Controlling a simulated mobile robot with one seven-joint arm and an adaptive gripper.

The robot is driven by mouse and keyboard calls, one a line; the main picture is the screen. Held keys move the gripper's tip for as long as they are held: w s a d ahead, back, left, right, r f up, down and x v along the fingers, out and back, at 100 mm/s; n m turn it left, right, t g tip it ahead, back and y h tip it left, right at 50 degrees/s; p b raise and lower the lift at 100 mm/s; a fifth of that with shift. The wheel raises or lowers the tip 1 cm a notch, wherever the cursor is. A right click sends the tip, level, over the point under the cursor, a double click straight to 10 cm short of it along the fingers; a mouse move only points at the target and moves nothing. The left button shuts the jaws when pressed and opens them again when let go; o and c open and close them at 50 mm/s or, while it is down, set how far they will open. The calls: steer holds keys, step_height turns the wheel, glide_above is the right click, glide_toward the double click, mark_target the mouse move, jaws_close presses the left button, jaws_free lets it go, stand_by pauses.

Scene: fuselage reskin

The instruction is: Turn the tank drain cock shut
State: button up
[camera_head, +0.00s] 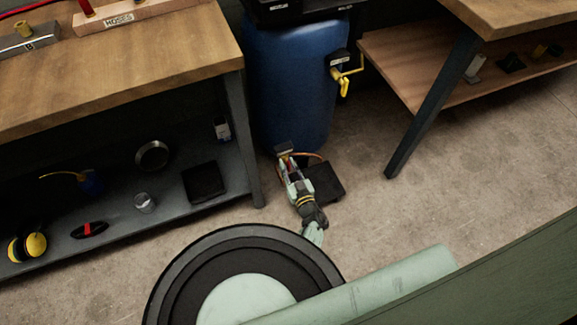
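A blue tank (292,85) stands on the floor between two benches. At its base is a small dark fitting (283,148), partly hidden by my gripper; it may be the drain cock, but its handle position cannot be made out. A thin orange-brown curved line (312,156) runs right from there. My gripper (286,161) reaches up to the tank's base, at or just in front of the fitting. I cannot tell whether the fingers touch it or how far they are open. A yellow-handled tap (346,74) with a label sits higher on the tank's right side.
A flat black tray (325,183) lies on the floor right of my gripper. The left bench (130,65) has a lower shelf (120,228) with several items. The right bench's leg (430,110) stands nearby. Open concrete floor (450,190) lies to the right.

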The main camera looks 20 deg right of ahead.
mark_target(288, 163)
steer(key=shift+o, duration=0.3)
steer(key=shift+s, duration=0.1)
step_height(288, 163, up, 10)
stand_by(0.6)
stand_by(0.5)
